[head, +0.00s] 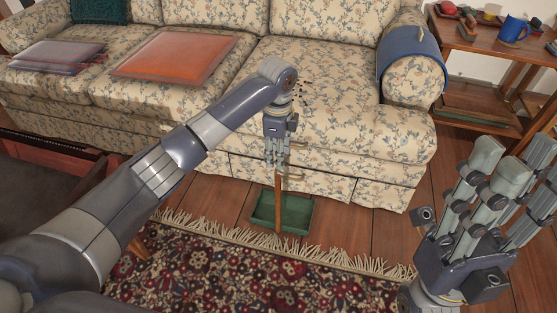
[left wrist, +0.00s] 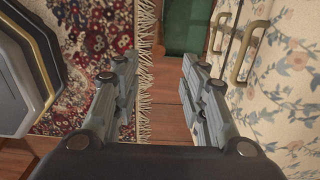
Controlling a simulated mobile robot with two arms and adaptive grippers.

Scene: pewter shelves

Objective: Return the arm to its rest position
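My left arm reaches from the lower left across the head view, and its gripper (head: 277,160) points down in front of the sofa. In the left wrist view the left gripper's (left wrist: 158,85) two fingers are apart, with nothing held between them and wooden floor showing in the gap. My right gripper (head: 505,165) is at the right edge of the head view. Its fingers point up, stand apart and hold nothing visible.
The floral sofa (head: 335,110) stands close behind the left gripper. A green tray (head: 298,217) lies on the floor below, with a thin wooden stick (head: 278,205) above it. A fringed rug (head: 215,275) covers the front floor. A wooden shelf (head: 480,42) with a blue mug (head: 512,29) stands right.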

